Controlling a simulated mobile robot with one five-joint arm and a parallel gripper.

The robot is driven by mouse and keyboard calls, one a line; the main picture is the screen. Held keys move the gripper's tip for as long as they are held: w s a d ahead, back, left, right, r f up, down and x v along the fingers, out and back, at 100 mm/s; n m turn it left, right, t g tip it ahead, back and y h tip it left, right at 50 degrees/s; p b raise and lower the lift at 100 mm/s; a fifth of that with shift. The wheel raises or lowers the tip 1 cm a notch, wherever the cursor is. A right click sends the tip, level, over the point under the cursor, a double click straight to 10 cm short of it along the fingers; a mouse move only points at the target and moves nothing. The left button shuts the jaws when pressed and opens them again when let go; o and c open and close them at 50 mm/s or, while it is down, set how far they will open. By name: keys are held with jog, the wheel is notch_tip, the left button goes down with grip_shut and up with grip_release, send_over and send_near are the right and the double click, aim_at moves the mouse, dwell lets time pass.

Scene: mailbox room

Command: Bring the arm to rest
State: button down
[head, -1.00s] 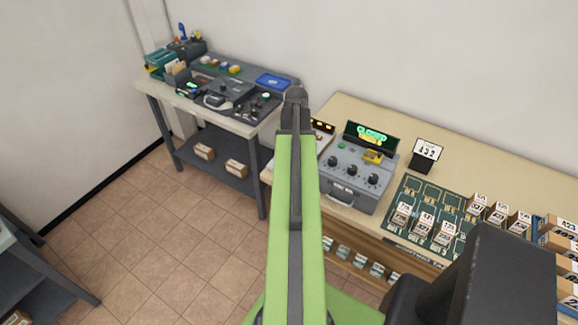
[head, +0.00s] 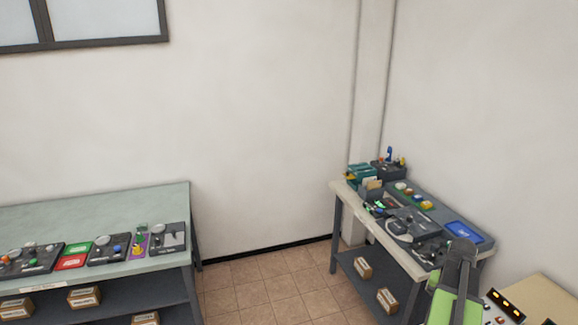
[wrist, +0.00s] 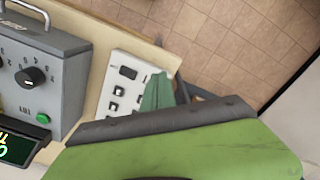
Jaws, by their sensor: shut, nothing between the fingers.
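My arm is partly in the head view at the lower right, as a green link with a dark grey end. My gripper (head: 462,250) is that dark end. It looks shut and empty, and in the picture it overlaps the front right corner of the far desk; I cannot tell how far above it is. In the wrist view a large green part of mine with a dark edge fills the bottom and hides what lies below.
The far desk (head: 350,198) with trays and devices stands in the corner. A long bench (head: 165,203) with small panels is at the left. A grey console (wrist: 62,62) and a white button panel (wrist: 120,82) are on the wooden counter (head: 545,297). Tiled floor (head: 270,285) is open between.

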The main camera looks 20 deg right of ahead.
jog(key=w+a+n, duration=0.3)
jog(key=w+a, duration=0.5)
jog(key=a, duration=0.5)
jog(key=w+a+n, duration=0.3)
jog(key=w+a, duration=0.5)
jog(key=a, duration=0.6)
jog(key=s+a+n, duration=0.1)
jog(key=a+n, duration=0.3)
jog(key=a, duration=1.6)
jog(key=shift+a+f+n, duration=0.15)
jog(key=shift+f+n, duration=0.1)
jog(key=shift+n, duration=0.05)
